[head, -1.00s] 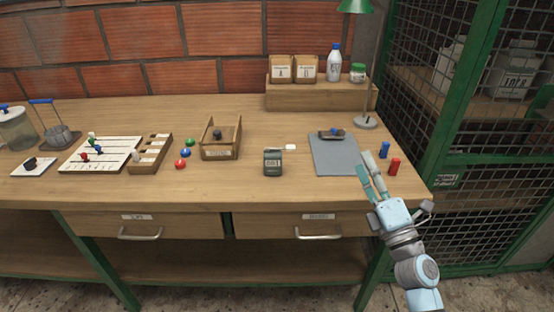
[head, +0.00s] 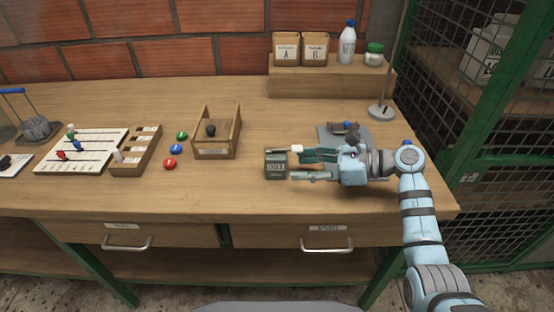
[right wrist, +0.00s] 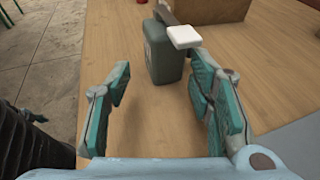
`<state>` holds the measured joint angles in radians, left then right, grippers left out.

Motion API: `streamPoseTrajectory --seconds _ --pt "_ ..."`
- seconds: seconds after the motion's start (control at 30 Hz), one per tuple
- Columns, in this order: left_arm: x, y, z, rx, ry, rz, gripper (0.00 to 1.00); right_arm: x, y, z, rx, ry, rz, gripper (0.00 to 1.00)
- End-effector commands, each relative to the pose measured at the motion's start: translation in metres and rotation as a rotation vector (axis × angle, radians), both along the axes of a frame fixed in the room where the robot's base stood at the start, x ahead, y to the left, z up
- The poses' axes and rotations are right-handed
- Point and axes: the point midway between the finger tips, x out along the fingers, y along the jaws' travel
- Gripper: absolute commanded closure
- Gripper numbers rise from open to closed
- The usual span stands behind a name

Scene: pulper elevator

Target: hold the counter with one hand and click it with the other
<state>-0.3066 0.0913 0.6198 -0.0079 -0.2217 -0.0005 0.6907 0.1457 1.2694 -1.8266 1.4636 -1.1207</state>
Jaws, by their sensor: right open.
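The counter (head: 275,167) is a small dark grey-green box with a display on its front. It stands upright on the wooden bench. A white pad (head: 297,148) on a thin dark lever sticks out to the right at its top. My right gripper (head: 299,166) is open just right of the counter, its fingers pointing left at it. In the right wrist view the counter (right wrist: 160,54) stands just beyond the open fingertips, with the white pad (right wrist: 184,36) near the right-hand finger. Nothing is between the fingers. My left gripper is not in view.
A clipboard (head: 330,131) lies partly hidden behind my right gripper. A lamp base (head: 381,112) and a raised shelf (head: 330,80) stand behind. Bench in front of the counter is clear.

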Motion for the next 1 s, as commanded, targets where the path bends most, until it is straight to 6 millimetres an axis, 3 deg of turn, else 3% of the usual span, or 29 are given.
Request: streamPoseTrajectory --seconds 0.1,0.3,0.67,0.8,1.0 --pt "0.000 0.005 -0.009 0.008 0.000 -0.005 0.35 0.006 0.023 -0.010 0.003 0.001 0.003 0.52" --pt "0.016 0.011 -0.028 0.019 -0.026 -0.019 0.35 0.015 0.050 -0.020 0.002 0.000 0.001 0.52" --pt "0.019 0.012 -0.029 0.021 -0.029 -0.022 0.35 0.018 0.058 -0.019 0.002 0.000 0.000 0.52" --pt "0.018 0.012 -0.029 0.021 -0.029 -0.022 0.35 0.018 0.057 -0.019 0.002 0.000 0.000 0.72" --pt "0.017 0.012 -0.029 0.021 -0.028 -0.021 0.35 0.018 0.057 -0.019 0.002 0.000 0.000 0.80"
